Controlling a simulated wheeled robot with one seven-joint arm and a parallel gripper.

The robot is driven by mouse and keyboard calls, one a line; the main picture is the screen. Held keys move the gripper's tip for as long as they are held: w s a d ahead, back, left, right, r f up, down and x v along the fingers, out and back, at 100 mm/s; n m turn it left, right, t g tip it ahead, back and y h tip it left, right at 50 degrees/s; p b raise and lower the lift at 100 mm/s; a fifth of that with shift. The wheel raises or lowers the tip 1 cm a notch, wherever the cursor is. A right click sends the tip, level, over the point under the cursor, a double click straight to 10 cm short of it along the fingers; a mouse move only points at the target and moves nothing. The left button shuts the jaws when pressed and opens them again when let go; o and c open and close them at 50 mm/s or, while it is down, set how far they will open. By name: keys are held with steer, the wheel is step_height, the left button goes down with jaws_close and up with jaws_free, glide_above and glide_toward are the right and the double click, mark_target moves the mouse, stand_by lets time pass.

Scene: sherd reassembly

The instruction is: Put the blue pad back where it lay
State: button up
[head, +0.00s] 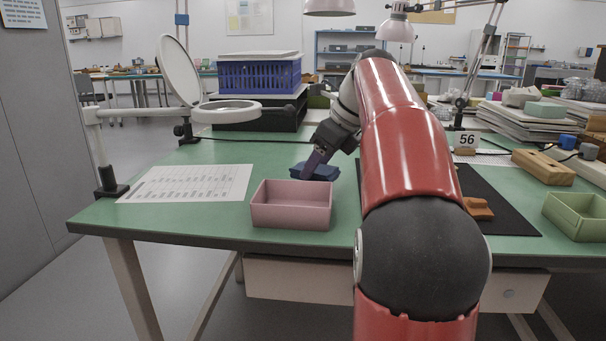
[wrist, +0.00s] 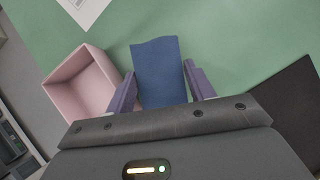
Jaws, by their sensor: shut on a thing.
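The blue pad (head: 325,173) is at my gripper, just behind the pink tray on the green bench. In the wrist view the blue pad (wrist: 158,65) lies between the two purple fingers of my gripper (wrist: 160,75), which is shut on it. In the head view my gripper (head: 313,164) points down at the pad, and my arm hides part of the bench behind. I cannot tell whether the pad touches the bench or is held just above it.
The pink tray (head: 291,216) stands close in front of the pad. A printed sheet (head: 187,183) lies at left. A black mat (head: 505,212) with an orange-brown piece (head: 477,208) is at right, near a green tray (head: 578,216) and a wooden block (head: 543,167).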

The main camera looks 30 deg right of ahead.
mark_target(330, 170)
steer(key=w+a+f, duration=0.1)
steer(key=w+a+f+b, duration=0.1)
steer(key=w, duration=0.1)
steer(key=shift+f, duration=0.3)
steer(key=o, duration=0.9)
steer(key=p+v, duration=0.5)
steer(key=v, duration=0.7)
steer(key=shift+d, duration=0.1)
